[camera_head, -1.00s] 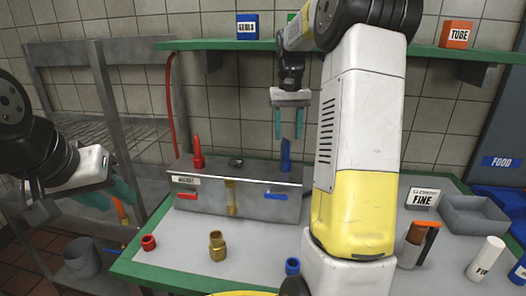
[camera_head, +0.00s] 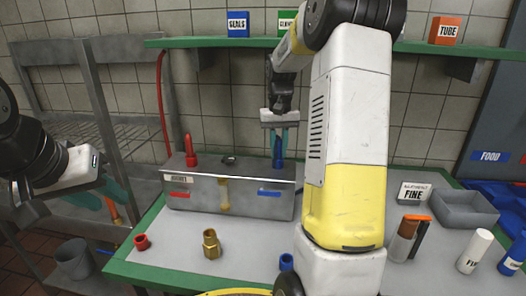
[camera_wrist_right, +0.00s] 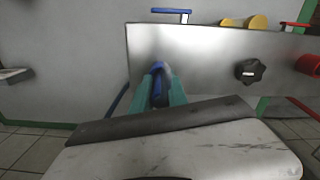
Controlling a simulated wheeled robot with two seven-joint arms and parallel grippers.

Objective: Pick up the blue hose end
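The blue hose end (camera_head: 278,161) stands upright on top of the metal box (camera_head: 232,203), at its right. It also shows in the right wrist view (camera_wrist_right: 161,84), between the two teal fingers. My right gripper (camera_head: 280,143) points down over it, with its fingers apart on either side of its upper part. A clear grip on it does not show.
A red hose end (camera_head: 190,152) stands on the box's left. A brass fitting (camera_head: 211,244), a red ring (camera_head: 141,242) and a blue ring (camera_head: 286,262) are on the table in front. A grey tray (camera_head: 466,222) and bottles are at right. A green shelf (camera_head: 220,43) runs behind.

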